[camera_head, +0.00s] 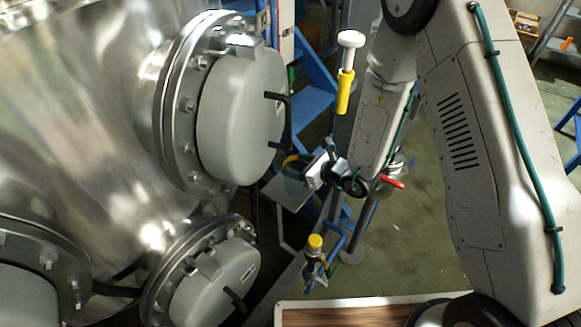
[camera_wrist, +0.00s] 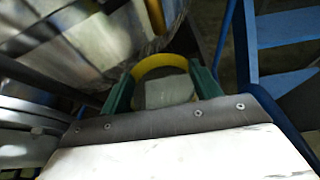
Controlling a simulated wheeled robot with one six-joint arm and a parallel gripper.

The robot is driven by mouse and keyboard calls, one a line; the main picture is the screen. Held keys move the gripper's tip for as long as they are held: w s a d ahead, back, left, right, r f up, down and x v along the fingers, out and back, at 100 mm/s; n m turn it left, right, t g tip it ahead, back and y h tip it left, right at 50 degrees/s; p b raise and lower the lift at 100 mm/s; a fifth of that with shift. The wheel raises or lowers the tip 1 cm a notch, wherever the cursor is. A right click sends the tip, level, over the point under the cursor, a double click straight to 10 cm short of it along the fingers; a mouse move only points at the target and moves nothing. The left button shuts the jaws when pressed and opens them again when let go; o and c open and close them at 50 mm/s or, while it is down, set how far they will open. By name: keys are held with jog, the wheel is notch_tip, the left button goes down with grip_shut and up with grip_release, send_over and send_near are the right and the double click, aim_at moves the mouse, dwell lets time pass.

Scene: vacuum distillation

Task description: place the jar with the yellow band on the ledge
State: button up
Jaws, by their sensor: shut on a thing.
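My gripper (camera_head: 312,168) is at the middle of the head view, just right of the large round grey flange cover. In the wrist view its two green fingers (camera_wrist: 163,84) are shut on the jar with the yellow band (camera_wrist: 160,62), one finger on each side. The band shows as a yellow arc, with a greyish surface below it. In the head view the jar (camera_head: 294,168) is small, dark and partly hidden by my gripper. A flat grey plate (camera_head: 286,194) shows just below the jar; it may be the ledge. I cannot tell whether the jar touches it.
A steel vessel (camera_head: 95,110) fills the left, with a large bolted cover (camera_head: 235,115) and black handle close to my gripper. A yellow-capped fitting (camera_head: 315,242) stands below. A white-topped yellow handle (camera_head: 346,85) rises above. Blue steps (camera_head: 312,100) are behind.

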aim_at(291, 167)
jog(key=w+a, duration=0.2)
jog(key=w, duration=0.1)
jog(key=shift+f, duration=0.15)
jog(key=shift+w+a+f, duration=0.1)
jog(key=shift+f, duration=1.7)
jog(key=o, duration=1.4)
jog(key=shift+f, duration=0.1)
